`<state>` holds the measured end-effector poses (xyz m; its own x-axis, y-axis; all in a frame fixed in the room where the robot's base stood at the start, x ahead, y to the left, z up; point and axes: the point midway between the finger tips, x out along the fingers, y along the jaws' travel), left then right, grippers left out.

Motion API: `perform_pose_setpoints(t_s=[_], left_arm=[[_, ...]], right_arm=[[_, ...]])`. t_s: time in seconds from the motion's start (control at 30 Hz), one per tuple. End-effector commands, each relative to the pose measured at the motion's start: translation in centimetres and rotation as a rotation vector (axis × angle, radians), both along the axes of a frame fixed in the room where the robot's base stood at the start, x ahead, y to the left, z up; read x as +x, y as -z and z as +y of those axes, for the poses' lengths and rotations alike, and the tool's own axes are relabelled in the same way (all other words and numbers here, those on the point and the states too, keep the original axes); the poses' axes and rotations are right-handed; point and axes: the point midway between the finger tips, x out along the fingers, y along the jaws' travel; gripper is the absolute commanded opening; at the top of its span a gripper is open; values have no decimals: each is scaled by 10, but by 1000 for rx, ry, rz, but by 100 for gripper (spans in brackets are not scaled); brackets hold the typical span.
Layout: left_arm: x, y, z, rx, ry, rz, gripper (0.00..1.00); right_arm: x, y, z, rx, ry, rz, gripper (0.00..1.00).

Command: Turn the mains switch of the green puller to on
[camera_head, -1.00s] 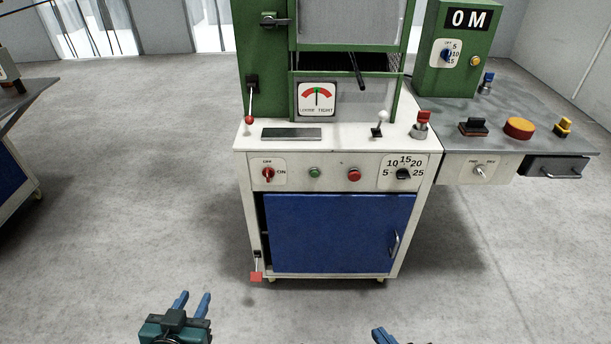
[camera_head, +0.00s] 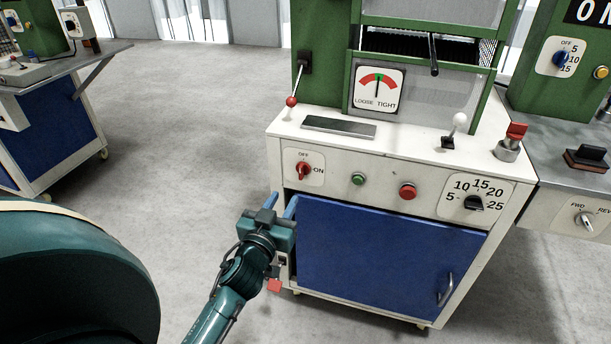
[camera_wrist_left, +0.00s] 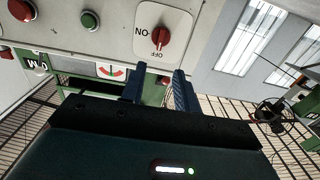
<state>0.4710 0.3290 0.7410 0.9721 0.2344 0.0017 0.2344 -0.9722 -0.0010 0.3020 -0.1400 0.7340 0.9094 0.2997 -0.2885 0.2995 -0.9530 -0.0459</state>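The mains switch is a red knob (camera_head: 303,170) on a white plate marked OFF above and ON to the right, at the left of the front panel of the green puller (camera_head: 322,45). Its handle stands roughly upright, toward OFF. In the left wrist view the knob (camera_wrist_left: 160,37) shows upside down, ahead of the fingertips. My left gripper (camera_head: 283,201) is open and empty, just below and left of the switch, apart from it. Its two blue fingers also show spread in the left wrist view (camera_wrist_left: 158,72). My right gripper is out of view.
A green button (camera_head: 358,179), a red button (camera_head: 407,191) and a black dial (camera_head: 473,203) sit right of the switch. A red-knobbed lever (camera_head: 292,101) stands above it. The blue door (camera_head: 385,262) is below. Open floor lies to the left.

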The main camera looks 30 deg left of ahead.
Motion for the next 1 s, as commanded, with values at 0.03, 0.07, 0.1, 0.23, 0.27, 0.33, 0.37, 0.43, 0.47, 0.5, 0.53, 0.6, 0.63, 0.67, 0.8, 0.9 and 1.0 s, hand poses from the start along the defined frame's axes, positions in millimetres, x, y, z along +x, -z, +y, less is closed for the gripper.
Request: perform_pose_setpoints(t_s=[0.03,0.07,0.1,0.23,0.27,0.33,0.37,0.43,0.47,0.5,0.53,0.6,0.63,0.67,0.8,0.9,1.0], left_arm=[[11,-1,2,3,1,-2,31],[18,-1,4,4,2,-2,31],[26,-1,6,3,2,-3,31],[54,-1,13,2,1,-1,31],[59,-1,14,4,1,-2,31],[72,0,17,2,2,-1,31],[76,0,18,2,1,-1,31],[86,0,20,2,1,-1,31],[90,0,21,1,1,0,31],[93,1,22,0,1,1,31],[96,0,22,0,1,0,31],[100,1,23,1,1,1,31],[101,0,24,1,1,1,31],[102,0,24,1,1,1,31],[103,0,24,0,1,2,31],[103,0,24,0,1,2,31],[103,0,24,0,1,2,26]], right_arm=[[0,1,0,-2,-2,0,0],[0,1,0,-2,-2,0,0],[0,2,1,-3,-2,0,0],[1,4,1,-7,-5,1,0],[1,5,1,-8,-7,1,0],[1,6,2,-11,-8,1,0],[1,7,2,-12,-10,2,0],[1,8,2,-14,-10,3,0],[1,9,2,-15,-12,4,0],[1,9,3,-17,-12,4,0],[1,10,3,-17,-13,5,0],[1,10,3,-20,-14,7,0],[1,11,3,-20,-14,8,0],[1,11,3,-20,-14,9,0],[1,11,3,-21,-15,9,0],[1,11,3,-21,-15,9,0],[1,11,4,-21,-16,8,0]])
